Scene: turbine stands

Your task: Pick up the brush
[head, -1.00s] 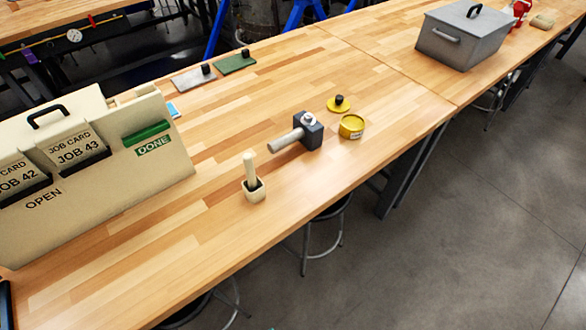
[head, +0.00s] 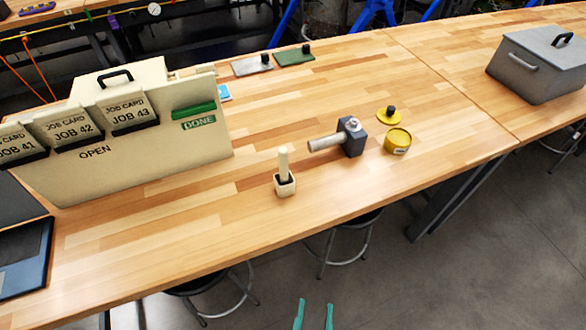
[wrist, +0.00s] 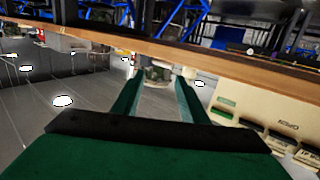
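The brush (head: 284,160) appears to be the pale upright handle standing in a small cream square cup (head: 285,186) near the front edge of the workbench. Its lower end is hidden inside the cup. My gripper (head: 315,302) shows as two green fingertips at the bottom of the head view, over the floor in front of the bench. The fingers are apart with nothing between them. The wrist view also shows the open gripper (wrist: 158,82), facing the bench edge; I cannot make out the brush there.
A mallet (head: 350,137) and a yellow tin (head: 397,141) with its lid (head: 388,115) off stand right of the cup. A job-card box (head: 205,145) stands left. A grey lidded box (head: 540,65) is at far right. Stools (head: 345,245) stand under the front edge.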

